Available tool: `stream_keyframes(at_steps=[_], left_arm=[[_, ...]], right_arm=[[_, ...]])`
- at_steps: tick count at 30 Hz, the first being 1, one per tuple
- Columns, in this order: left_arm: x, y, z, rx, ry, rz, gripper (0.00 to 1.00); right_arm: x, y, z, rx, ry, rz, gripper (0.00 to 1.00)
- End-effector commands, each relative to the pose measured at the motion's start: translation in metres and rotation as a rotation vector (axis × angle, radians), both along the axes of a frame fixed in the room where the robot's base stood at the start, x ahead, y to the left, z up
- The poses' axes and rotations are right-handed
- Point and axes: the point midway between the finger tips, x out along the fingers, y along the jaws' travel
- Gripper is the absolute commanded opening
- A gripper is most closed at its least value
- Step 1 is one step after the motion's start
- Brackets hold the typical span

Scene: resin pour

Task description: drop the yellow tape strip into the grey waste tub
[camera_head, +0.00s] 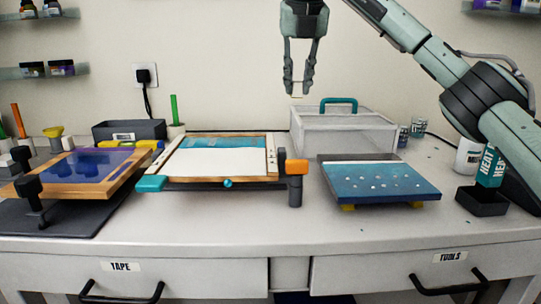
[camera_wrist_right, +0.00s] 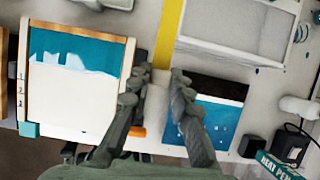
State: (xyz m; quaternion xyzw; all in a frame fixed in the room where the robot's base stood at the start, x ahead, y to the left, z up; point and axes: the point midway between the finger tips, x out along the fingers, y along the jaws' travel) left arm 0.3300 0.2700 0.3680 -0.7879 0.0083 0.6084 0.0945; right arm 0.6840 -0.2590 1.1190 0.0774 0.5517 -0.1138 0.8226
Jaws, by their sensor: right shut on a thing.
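My right gripper (camera_head: 297,88) hangs high above the back of the bench, in front of the wall, fingers pointing down. It is shut on the yellow tape strip (camera_wrist_right: 170,35), which runs up from between the fingertips in the right wrist view. In the head view only a small pale bit of the strip (camera_head: 296,96) shows at the fingertips. A dark grey tub (camera_head: 128,139) with a white label stands at the back left of the bench, well left of and below the gripper; it looks like the waste tub, but its label is unreadable. My left gripper is not in view.
A clear box (camera_head: 345,140) with a teal handle stands below the gripper. A wood-framed panel (camera_head: 215,160) lies left of it and a blue board (camera_head: 380,182) in front. A green stick (camera_head: 174,110) stands beside the tub. A heat pen holder (camera_head: 482,203) is at right.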

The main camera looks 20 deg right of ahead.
Motion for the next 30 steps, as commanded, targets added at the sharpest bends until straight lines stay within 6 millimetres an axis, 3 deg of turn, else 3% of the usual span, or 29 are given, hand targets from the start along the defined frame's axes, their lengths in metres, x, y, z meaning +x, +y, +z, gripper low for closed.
stream_keyframes(at_steps=[5, 9, 18, 30], left_arm=[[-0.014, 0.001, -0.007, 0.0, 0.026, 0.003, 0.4], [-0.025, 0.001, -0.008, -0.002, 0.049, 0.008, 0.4], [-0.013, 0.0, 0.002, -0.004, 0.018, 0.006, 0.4], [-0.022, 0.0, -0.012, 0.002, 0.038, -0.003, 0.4]], right_arm=[[0.0, -0.001, -0.017, -0.001, 0.002, 0.001, 0.03], [-0.001, -0.001, -0.053, -0.001, 0.004, 0.001, 0.03], [-0.001, 0.0, -0.124, 0.0, 0.003, 0.001, 0.03], [-0.001, -0.001, -0.164, -0.001, 0.004, -0.001, 0.03]])
